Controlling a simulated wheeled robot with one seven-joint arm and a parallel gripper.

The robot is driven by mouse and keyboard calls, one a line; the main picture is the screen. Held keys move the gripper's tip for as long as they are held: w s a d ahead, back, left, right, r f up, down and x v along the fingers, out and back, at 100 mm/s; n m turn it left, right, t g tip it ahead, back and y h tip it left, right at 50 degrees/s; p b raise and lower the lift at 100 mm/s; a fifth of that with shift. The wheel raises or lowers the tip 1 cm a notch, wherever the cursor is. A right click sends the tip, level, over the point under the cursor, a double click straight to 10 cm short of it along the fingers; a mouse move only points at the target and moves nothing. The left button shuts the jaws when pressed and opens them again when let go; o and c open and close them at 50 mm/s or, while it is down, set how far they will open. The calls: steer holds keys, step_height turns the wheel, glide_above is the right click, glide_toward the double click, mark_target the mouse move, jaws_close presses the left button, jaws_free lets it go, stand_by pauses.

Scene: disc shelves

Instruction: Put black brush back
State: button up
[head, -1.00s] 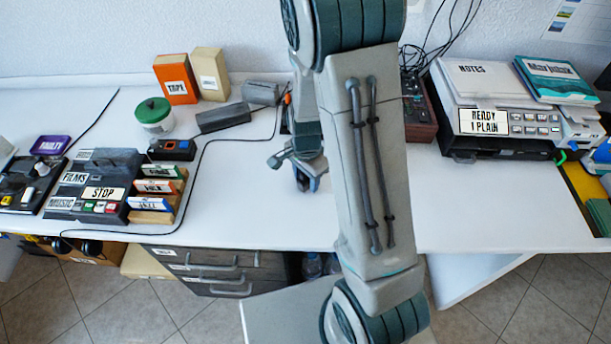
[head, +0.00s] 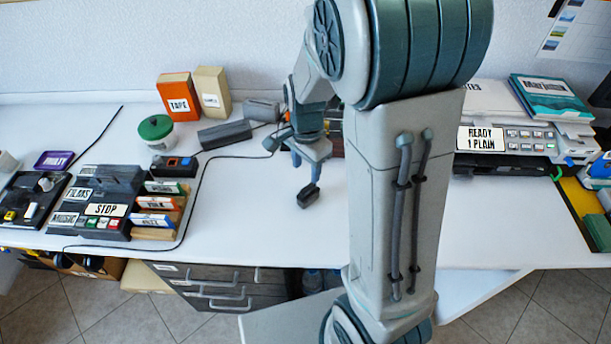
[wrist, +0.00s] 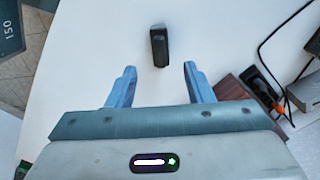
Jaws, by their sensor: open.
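A small black block-like object, which looks like the black brush (head: 308,196), lies on the white table in the head view. In the wrist view the black brush (wrist: 159,47) lies ahead of the fingertips, roughly centred between them. My gripper (head: 309,168) is just above and behind it in the head view. In the wrist view my gripper (wrist: 158,72) is open, its two blue fingers well apart with nothing between them. The brush appears apart from both fingers.
A black organiser labelled STOP (head: 97,202), card slots (head: 160,212), a green-lidded jar (head: 157,134) and a dark grey block (head: 224,134) stand to the left. A printer (head: 510,138) stands at right. A cable (head: 203,172) crosses the table. My arm hides the table's middle right.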

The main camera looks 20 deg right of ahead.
steer(key=s+r+n+t, duration=0.2)
steer(key=s+r+n, duration=0.9)
steer(key=s+n, duration=0.1)
steer(key=shift+s+d+r+t, duration=0.15)
steer(key=shift+s+r+t, duration=0.25)
steer(key=shift+s, duration=0.3)
steer(key=shift+r+p, duration=0.7)
